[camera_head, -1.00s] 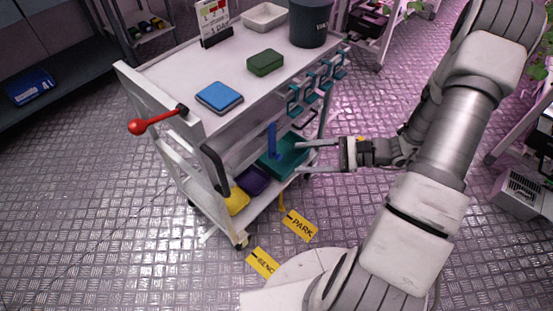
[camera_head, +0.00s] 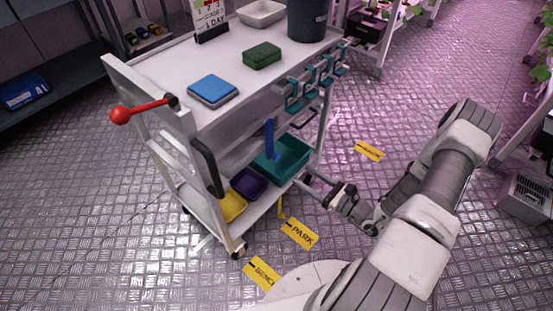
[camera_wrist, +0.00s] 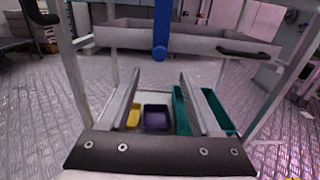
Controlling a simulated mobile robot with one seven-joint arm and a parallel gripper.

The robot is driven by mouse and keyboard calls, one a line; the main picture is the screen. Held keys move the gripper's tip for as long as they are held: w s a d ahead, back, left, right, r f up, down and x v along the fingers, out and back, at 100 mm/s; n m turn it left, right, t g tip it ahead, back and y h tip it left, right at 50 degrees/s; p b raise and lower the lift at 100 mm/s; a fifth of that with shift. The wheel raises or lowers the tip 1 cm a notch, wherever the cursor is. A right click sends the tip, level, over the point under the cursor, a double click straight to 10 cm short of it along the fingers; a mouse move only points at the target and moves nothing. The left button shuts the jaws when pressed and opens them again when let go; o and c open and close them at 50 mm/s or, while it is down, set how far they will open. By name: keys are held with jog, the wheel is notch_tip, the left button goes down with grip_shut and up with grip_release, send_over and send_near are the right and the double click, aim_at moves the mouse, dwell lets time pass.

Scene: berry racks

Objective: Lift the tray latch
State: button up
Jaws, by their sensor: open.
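The blue latch (camera_head: 269,139) is an upright bar at the side of the white cart (camera_head: 186,62). In the wrist view the latch (camera_wrist: 161,27) hangs in front of the grey tray (camera_wrist: 200,44), top centre, its round lower end at the tray's front panel. A black handle (camera_wrist: 247,53) is on the tray's right. My gripper (camera_head: 305,178) is at the cart's open side, low, near the lower shelf. In the wrist view my gripper (camera_wrist: 160,78) has its two fingers apart, nothing between them, below and in front of the latch. No contact with the latch shows.
The lower shelf holds a teal bin (camera_head: 291,155), a purple bin (camera_head: 249,184) and a yellow bin (camera_head: 232,207). A red-knobbed lever (camera_head: 140,109) sticks out at the cart's end. Teal hooks (camera_head: 309,82) line the top edge.

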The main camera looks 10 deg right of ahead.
aim_at(278, 159)
jog(key=b+x, duration=0.2)
jog(key=x, duration=1)
jog(key=shift+b, duration=0.3)
grip_shut()
dwell(0.8)
